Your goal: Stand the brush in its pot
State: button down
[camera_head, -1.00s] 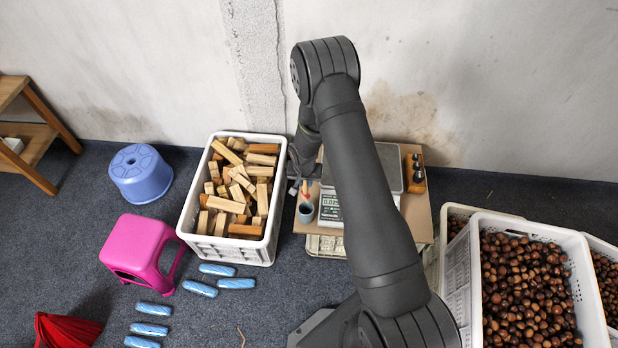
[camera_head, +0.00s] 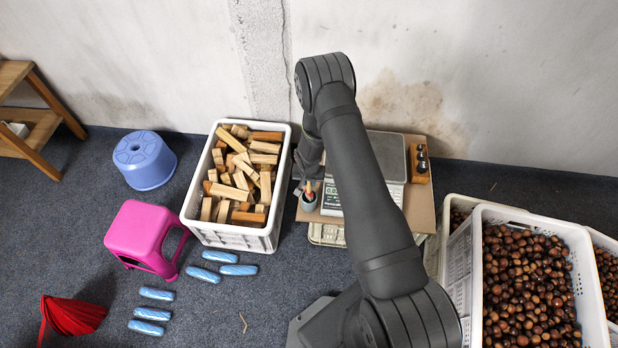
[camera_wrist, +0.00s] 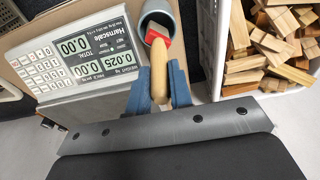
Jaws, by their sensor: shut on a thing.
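The brush has a pale wooden handle (camera_wrist: 159,72) and a red part (camera_wrist: 154,36) at its far end. My gripper (camera_wrist: 159,88) is shut on the handle, with a blue-grey finger on each side. The pot (camera_wrist: 159,14) is a small grey round cup; the brush's red end is at its mouth in the wrist view. In the head view the pot (camera_head: 308,202) stands at the front left corner of the board, with the brush (camera_head: 309,187) upright at its opening. Whether the brush touches the pot's bottom cannot be told. My arm hides part of the board.
A scale (camera_wrist: 75,55) with a lit display stands right beside the pot. A white crate of wood blocks (camera_head: 235,236) is close on the left. Small dark weights in a wooden holder (camera_head: 420,178) lie at the board's right. Chestnut crates (camera_head: 470,290) stand further right.

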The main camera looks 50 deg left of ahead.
aim_at(309, 185)
jog(key=shift+f, duration=1.7)
jog(key=c, duration=1.2)
grip_release()
notch_tip(309, 185, up, 17)
jog(key=s+d, duration=0.1)
jog(key=s, duration=0.1)
jog(key=shift+d, duration=0.4)
jog(key=shift+r, duration=0.1)
jog(key=f, duration=0.5)
jog(key=w+a+f, duration=0.1)
jog(key=f, duration=0.5)
jog(key=w+f, duration=0.1)
jog(key=f, duration=0.5)
jog(key=shift+a, duration=0.4)
